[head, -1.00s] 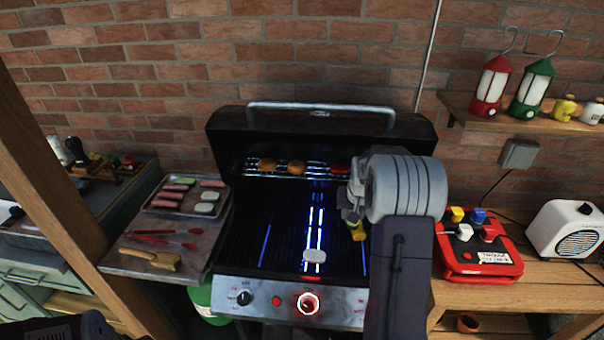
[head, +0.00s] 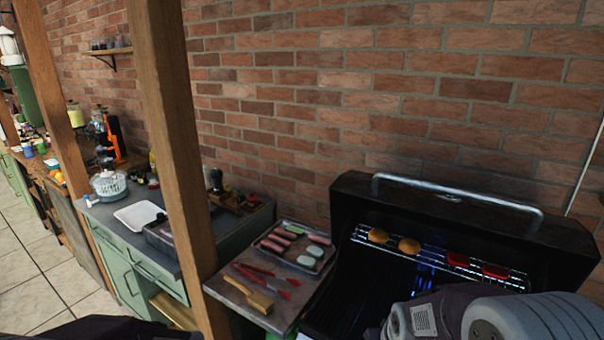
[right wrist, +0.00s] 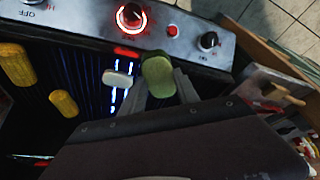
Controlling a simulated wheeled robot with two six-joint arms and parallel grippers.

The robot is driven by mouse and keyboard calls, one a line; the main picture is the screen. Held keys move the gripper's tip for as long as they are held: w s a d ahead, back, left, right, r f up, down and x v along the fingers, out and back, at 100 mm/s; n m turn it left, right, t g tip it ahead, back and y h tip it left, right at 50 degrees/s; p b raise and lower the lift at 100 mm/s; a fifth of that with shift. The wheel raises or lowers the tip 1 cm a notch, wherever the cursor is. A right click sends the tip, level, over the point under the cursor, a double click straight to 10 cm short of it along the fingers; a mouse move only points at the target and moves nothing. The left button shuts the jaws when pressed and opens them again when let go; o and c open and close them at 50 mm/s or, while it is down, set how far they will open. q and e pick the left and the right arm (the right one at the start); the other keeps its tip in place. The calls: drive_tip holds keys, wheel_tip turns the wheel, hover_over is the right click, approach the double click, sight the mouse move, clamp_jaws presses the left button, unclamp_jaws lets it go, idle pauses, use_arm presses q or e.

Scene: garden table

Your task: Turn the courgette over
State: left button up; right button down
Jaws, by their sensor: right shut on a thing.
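The courgette (right wrist: 158,76), a green, rounded slab, is between the fingers of my right gripper (right wrist: 162,88) in the right wrist view. The gripper is shut on it and holds it over the grill (right wrist: 90,72), near the front panel. Its underside and the gap to the bars are hidden. In the head view my right arm crosses the lower right corner and its fingers do not show. My left gripper is not in view.
A pale piece (right wrist: 117,78) and yellow corn-like pieces (right wrist: 63,103) lie on the grill. Buns (head: 409,245) and red pieces sit on the upper rack. Left of it are a food tray (head: 272,256), red tongs (head: 262,272) and a brush (head: 259,301). A wooden post (head: 172,130) stands further left.

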drive_tip(key=shift+s+f, duration=0.3)
drive_tip(key=shift+f, duration=0.05)
drive_tip(key=shift+w+r, duration=0.1)
drive_tip(key=shift+w, duration=0.25)
drive_tip(key=s+a+n+y, duration=0.2)
drive_tip(key=a+n, duration=0.6)
drive_tip(key=a, duration=0.5)
drive_tip(key=shift+s+a+g+y, duration=0.25)
drive_tip(key=shift+a+g+y, duration=0.05)
drive_tip(key=shift+g+y, duration=0.1)
drive_tip(key=shift+r, duration=0.1)
